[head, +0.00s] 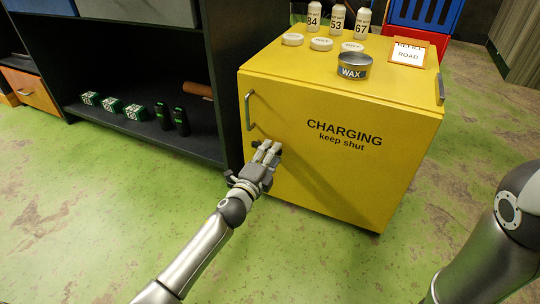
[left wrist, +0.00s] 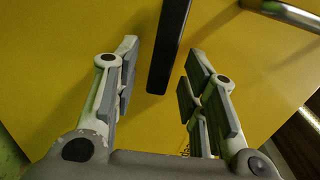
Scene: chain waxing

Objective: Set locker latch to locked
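The yellow locker (head: 315,185), marked "CHARGING keep shut", stands with its door closed. A metal bar handle (head: 250,110) is at the door's upper left; a metal bar at the top right of the left wrist view (left wrist: 292,14) looks like it. My left gripper (head: 268,150) is at the door face, below the handle. In the left wrist view (left wrist: 158,85) its fingers are spread. A dark bar (left wrist: 169,45), probably the latch, extends into the gap between them, and I see no grip on it. In the head view my gripper seems to hide this bar. My right gripper is out of view.
On the locker top are a wax tin (head: 352,65), several white discs, white numbered bottles (head: 337,20) and a framed sign (head: 408,52). A dark shelf unit (head: 150,140) stands close on the left. Green floor (head: 330,255) in front is clear.

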